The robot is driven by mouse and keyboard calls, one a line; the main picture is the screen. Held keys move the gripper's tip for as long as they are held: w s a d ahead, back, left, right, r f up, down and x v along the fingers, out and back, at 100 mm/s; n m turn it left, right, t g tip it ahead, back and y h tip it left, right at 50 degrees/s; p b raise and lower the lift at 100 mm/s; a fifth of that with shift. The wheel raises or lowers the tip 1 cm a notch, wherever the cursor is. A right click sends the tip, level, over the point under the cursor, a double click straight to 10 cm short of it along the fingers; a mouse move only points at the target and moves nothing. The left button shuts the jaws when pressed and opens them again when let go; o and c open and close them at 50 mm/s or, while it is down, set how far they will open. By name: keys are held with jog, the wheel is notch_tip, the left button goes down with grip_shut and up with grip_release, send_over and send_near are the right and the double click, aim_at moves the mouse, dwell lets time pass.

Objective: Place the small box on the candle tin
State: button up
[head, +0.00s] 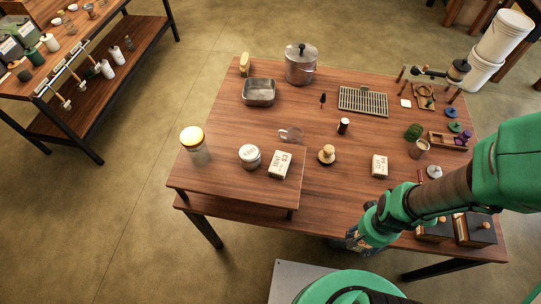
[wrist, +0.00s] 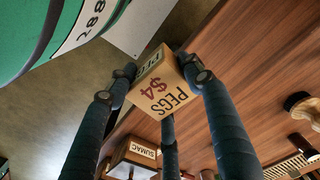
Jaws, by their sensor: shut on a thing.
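A small cardboard box (wrist: 160,85) marked PEGS $4 sits between the dark fingers of my gripper (wrist: 165,82) in the wrist view. My gripper is shut on it and holds it tilted. In the head view my gripper (head: 358,238) is low at the table's front edge, and the held box is mostly hidden there. A round tin (head: 249,157) with a pale lid, which looks like the candle tin, stands on the raised left part of the table, up and left of my gripper. Its label is too small to read surely.
A box marked $3 (head: 281,164) stands close to the tin's right, and a yellow-lidded jar (head: 195,146) to its left. A glass cup (head: 291,135), a wooden-knobbed piece (head: 327,154) and another box (head: 379,166) stand farther right. The front left board is mostly bare.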

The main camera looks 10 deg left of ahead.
aim_at(250, 152)
jog(key=shift+w+a+r, duration=0.25)
jog(key=shift+w+r, duration=0.05)
jog(key=w+a+r+n+p, duration=0.1)
jog(key=w+a+r+p, duration=0.25)
jog(key=a+r, duration=0.3)
jog(key=w+a+r+p, duration=0.3)
jog(key=a+r+p, duration=0.15)
jog(key=a, duration=0.25)
jog(key=a+r+p, duration=0.2)
jog(key=a+r, duration=0.3)
jog(key=a, duration=0.2)
jog(key=s+a+r+p, duration=0.1)
jog(key=a+r+p, duration=0.2)
jog(key=a+r, duration=0.2)
jog(key=a, duration=0.3)
jog(key=shift+a+n, duration=0.2)
jog(key=shift+n, duration=0.2)
jog(key=w+a, duration=0.3)
jog(key=w, duration=0.1)
jog(key=w+a+f, duration=0.1)
jog(key=w+a, duration=0.2)
jog(key=w, duration=0.1)
jog(key=w+a+p, duration=0.1)
jog(key=w+a, duration=0.3)
jog(key=shift+w+f, duration=0.2)
jog(key=shift+f, duration=0.1)
jog(key=shift+f, duration=0.1)
